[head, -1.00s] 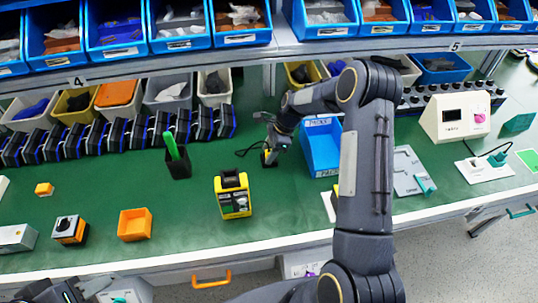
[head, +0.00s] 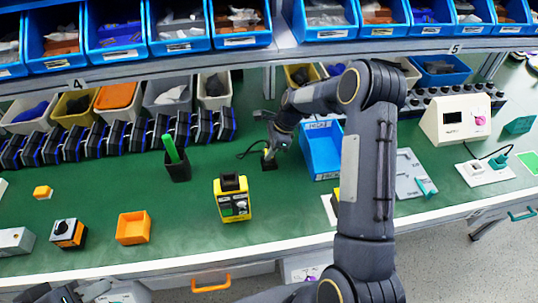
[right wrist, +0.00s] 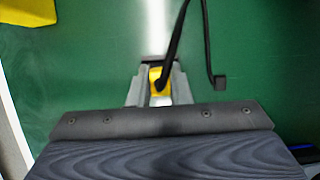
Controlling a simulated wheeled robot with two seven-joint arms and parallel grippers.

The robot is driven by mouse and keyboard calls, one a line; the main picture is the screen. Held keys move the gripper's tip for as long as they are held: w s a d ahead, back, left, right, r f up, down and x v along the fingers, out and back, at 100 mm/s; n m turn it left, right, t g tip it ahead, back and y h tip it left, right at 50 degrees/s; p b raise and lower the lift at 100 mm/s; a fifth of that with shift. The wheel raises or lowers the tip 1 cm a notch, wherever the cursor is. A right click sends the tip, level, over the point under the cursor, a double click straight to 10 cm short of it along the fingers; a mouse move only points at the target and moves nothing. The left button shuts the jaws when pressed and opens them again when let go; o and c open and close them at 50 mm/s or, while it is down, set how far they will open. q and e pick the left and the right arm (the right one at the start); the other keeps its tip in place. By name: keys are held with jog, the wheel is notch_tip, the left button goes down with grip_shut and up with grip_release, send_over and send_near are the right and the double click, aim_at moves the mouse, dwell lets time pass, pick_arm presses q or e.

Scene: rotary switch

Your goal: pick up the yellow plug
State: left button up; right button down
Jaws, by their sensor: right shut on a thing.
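The yellow plug (right wrist: 156,76) sits between the two fingers of my right gripper (right wrist: 153,92) in the right wrist view, with a black cable running from it. In the head view my right gripper (head: 269,150) is shut on the plug (head: 267,154), over a small black block (head: 269,164) on the green table. Whether the plug still touches the block is too small to tell. My left gripper (head: 62,294) is only partly visible at the bottom left edge, away from the plug, and its fingers are unclear.
A blue bin (head: 321,150) stands just right of my right gripper. A yellow and black device (head: 232,198) is in front, and a black holder with a green item (head: 177,165) is to the left. Rows of bins line the back. Green table is clear around the orange box (head: 133,228).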

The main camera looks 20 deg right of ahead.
jog(key=s+a+r+b, duration=0.2)
jog(key=s+r, duration=0.9)
jog(key=s, duration=0.3)
jog(key=shift+a+r+b, duration=0.15)
jog(key=shift+a+b, duration=0.15)
jog(key=shift+w, duration=0.1)
